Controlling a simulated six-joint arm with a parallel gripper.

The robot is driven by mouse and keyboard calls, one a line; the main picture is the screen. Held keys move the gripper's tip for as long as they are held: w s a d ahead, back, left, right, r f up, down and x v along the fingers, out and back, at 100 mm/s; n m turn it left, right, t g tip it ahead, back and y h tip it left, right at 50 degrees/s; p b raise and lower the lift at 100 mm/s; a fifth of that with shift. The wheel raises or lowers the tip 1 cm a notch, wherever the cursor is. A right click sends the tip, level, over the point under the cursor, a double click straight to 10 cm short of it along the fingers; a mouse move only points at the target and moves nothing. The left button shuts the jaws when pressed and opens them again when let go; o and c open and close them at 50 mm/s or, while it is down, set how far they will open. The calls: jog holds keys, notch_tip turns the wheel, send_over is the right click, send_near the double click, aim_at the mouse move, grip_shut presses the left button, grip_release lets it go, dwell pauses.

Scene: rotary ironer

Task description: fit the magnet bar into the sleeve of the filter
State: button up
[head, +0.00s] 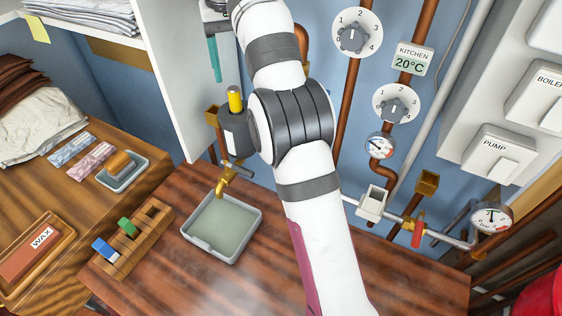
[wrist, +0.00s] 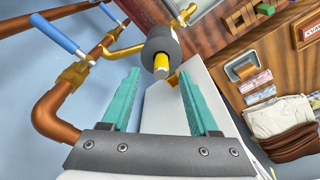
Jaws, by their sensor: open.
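The filter (head: 234,141) is a dark grey cylinder on the pipework behind the counter, left of my arm. A yellow bar (head: 235,97), which looks like the magnet bar, stands upright out of its top. How deep it sits in the sleeve is hidden. In the wrist view the filter (wrist: 160,43) lies beyond my fingertips, with the yellow bar's end (wrist: 161,69) facing me between them. My gripper (wrist: 159,74) is open and empty, its teal fingers on either side of the line to the bar. In the head view one teal finger (head: 214,60) shows above and left of the bar.
A white panel (head: 178,70) stands close left of the filter. A brass tap (head: 224,183) hangs below it over a grey tray (head: 228,250). Copper pipes (head: 345,110) and a blue-handled valve (wrist: 60,35) are nearby. A wooden rack (head: 133,238) with blocks stands at the left.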

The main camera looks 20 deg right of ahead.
jog(key=s+f+m, duration=0.1)
jog(key=s+f, duration=0.4)
jog(key=s, duration=0.7)
jog(key=s+f+m+g+y, duration=0.1)
jog(key=s+f, duration=0.4)
jog(key=s, duration=0.7)
jog(key=s+a+f+m, duration=0.1)
jog(key=s+f+m, duration=0.2)
jog(key=s, duration=0.9)
notch_tip(320, 180, down, 3)
jog(key=shift+s+r+g+y, duration=0.1)
jog(key=shift+s+g+y, duration=0.2)
jog(key=shift+y, duration=0.1)
